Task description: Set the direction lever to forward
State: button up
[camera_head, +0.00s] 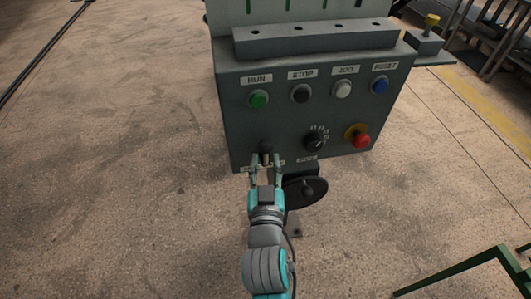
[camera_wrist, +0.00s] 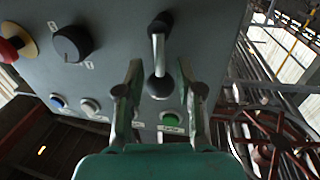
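The direction lever is a short silver rod with a dark round knob on the front of the grey control panel. In the wrist view the lever (camera_wrist: 158,48) runs from a black pivot to its knob (camera_wrist: 160,87). In the head view the lever (camera_head: 266,148) sits at the panel's lower left, partly hidden by my gripper. My gripper (camera_head: 266,168) is open, with one finger on each side of the lever. In the wrist view the fingers of my gripper (camera_wrist: 160,76) are apart, with gaps to the knob. Whether either finger touches cannot be told. The lever's label is mostly covered.
The panel (camera_head: 235,130) carries a green RUN button (camera_head: 259,98), black STOP, white JOG and blue RESET buttons. A black rotary dial (camera_head: 314,140) and red emergency button (camera_head: 361,139) are right of the lever. A dark handwheel (camera_head: 305,190) lies close right of my gripper. Floor at left is clear.

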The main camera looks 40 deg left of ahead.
aim_at(266, 157)
jog(key=shift+x, duration=1.55)
grip_shut()
